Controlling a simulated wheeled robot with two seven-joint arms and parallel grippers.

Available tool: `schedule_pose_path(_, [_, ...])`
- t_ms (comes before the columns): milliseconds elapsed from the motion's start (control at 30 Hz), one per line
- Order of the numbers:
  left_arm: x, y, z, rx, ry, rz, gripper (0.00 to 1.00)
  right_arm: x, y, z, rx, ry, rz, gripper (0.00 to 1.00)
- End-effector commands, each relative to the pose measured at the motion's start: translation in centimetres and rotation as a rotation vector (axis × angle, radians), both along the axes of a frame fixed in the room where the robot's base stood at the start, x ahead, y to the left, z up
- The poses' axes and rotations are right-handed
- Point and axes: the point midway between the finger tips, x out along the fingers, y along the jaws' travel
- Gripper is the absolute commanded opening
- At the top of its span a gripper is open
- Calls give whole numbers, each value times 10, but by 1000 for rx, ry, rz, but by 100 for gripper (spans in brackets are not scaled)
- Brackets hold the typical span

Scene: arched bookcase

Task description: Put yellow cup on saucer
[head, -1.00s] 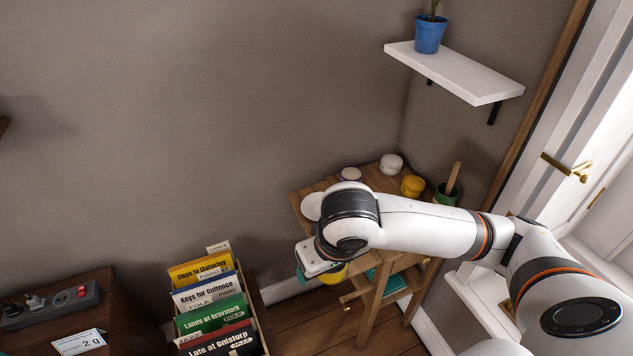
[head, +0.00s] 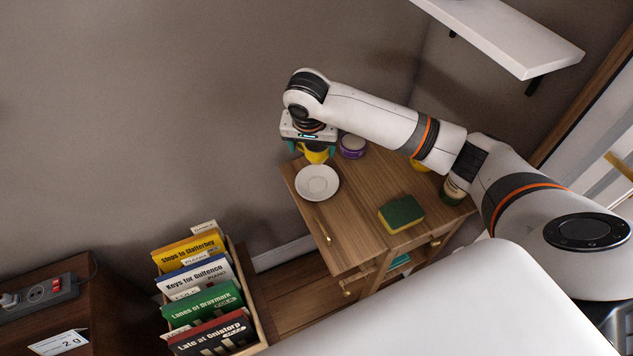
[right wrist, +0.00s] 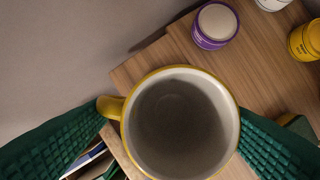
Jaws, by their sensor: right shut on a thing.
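My right gripper (head: 312,150) is shut on the yellow cup (head: 315,156) near the back left corner of the small wooden table. In the right wrist view the cup (right wrist: 181,122) is upright, its white inside empty, with green fingers on both sides and its handle to the left. The white saucer (head: 317,183) lies on the table's left part, just in front of the cup in the head view. The cup's base is hidden there, so its height above the table is unclear. The saucer does not show in the right wrist view. My left gripper is not in view.
A purple jar (head: 352,147) stands just right of the cup. A box of records (head: 205,290) stands at lower left. A white shelf (head: 510,38) hangs above.

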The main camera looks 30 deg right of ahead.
Motion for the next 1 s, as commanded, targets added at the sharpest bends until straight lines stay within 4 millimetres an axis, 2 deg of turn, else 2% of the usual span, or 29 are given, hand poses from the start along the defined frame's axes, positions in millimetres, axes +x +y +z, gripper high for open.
schedule_pose_path(300, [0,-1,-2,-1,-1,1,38,1,-2,-55,-3,3,-11,50])
schedule_pose_path(467, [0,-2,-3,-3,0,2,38,1,-2,-65,-3,1,-9,50])
schedule_pose_path(700, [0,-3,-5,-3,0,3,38,1,-2,-96,-3,1,-8,50])
schedule_pose_path(1000, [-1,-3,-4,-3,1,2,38,1,-1,-99,-2,0,-8,50])
